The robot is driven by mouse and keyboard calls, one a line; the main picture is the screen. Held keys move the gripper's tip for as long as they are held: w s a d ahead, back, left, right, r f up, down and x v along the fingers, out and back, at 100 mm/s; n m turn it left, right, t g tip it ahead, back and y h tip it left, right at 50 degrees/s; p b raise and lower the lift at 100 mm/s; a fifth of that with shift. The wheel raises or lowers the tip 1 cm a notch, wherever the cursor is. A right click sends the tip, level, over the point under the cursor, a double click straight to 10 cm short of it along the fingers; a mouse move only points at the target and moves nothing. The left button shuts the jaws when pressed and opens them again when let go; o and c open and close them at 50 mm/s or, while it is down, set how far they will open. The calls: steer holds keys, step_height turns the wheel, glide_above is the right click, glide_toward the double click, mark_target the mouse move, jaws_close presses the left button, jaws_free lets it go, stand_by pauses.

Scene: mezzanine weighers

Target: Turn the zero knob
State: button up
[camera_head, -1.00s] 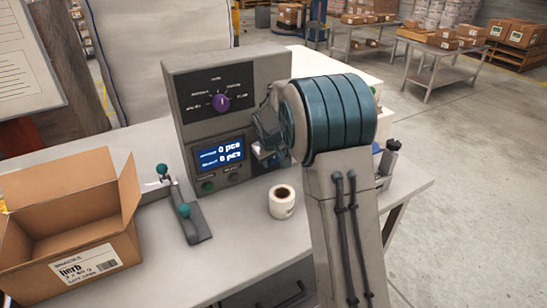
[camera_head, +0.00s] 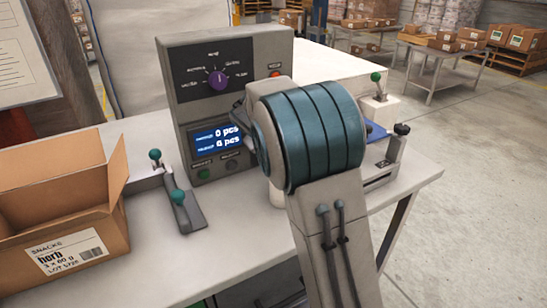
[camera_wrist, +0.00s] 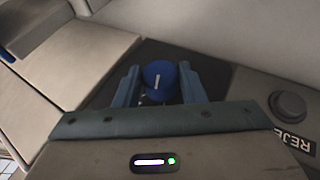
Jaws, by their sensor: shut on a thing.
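In the wrist view a round blue knob (camera_wrist: 160,72) with a white pointer line sits on a dark patch of a grey panel. My gripper (camera_wrist: 158,84) has its two teal fingers on either side of the knob and is shut on it. No label for this knob shows. In the head view my arm covers the gripper and the knob. The grey weigher panel (camera_head: 255,60) stands upright there, with a purple dial (camera_head: 217,80) and a lit blue display (camera_head: 217,139) reading in pcs.
A dark button (camera_wrist: 287,106) marked "REJE" is right of the knob. An orange-red button (camera_head: 275,74) is on the panel. A green-knobbed lever (camera_head: 178,198) and an open carton (camera_head: 85,215) stand left on the bench. A second green-knobbed lever (camera_head: 376,77) is at back right.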

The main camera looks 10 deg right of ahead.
steer(key=f+h+b, duration=0.1)
steer(key=b, duration=0.2)
steer(key=shift+a+t+b, duration=0.15)
steer(key=shift+t+b, duration=0.15)
steer(key=shift+r+h+b, duration=0.15)
steer(key=shift+h+b, duration=0.35)
steer(key=shift+b, duration=0.3)
steer(key=shift+r+n+h+b, duration=0.2)
steer(key=shift+n+h+b, duration=0.1)
steer(key=shift+b, duration=0.35)
steer(key=o, duration=1)
steer(key=shift+s+a+r, duration=0.1)
steer(key=v, duration=0.6)
steer(key=p+v, duration=0.1)
steer(key=v, duration=0.6)
steer(key=shift+s+a, duration=0.1)
steer(key=shift+s, duration=0.3)
